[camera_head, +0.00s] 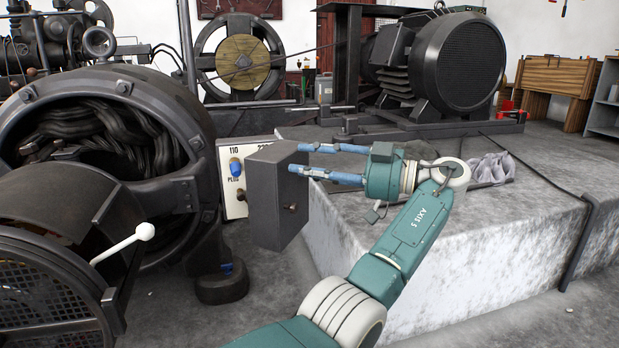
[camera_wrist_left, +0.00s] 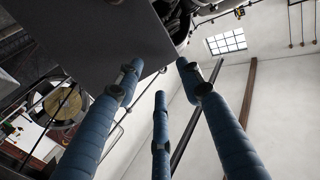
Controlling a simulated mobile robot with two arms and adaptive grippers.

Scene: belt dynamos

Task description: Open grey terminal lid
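The grey terminal lid (camera_head: 277,205), a dark box-like cover with a small knob on its face, stands out in front of a cream terminal panel (camera_head: 232,172). Nothing shows between the fingers. My right gripper is out of view.
A large open dynamo housing (camera_head: 110,140) with dark coils stands on the left, with a white-knobbed lever (camera_head: 143,232) in front. A concrete plinth (camera_head: 440,235) lies under my left arm. A dark motor (camera_head: 455,65) stands behind. The floor at lower right is clear.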

